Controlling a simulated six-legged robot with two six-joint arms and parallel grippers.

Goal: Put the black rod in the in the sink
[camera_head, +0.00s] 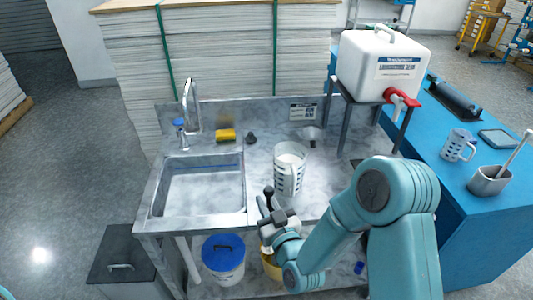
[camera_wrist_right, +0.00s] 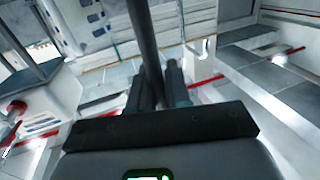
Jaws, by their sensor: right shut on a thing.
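My right gripper (camera_head: 268,208) is at the front edge of the steel counter, just right of the sink. It is shut on a black rod (camera_wrist_right: 143,35), which stands out from between the fingers in the right wrist view. The gripper also shows there (camera_wrist_right: 155,88). In the head view only a short dark end of the rod (camera_head: 268,191) shows above the fingers. The sink (camera_head: 205,189) is an empty rectangular basin at the left of the counter. My left gripper is not in view.
A white measuring jug (camera_head: 289,172) stands on the counter close behind my right gripper. A tap (camera_head: 188,105), a yellow sponge (camera_head: 225,135) and a small black object are behind the sink. A white canister (camera_head: 372,68) stands on a rack at right. A blue-lidded bucket (camera_head: 223,258) is below.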

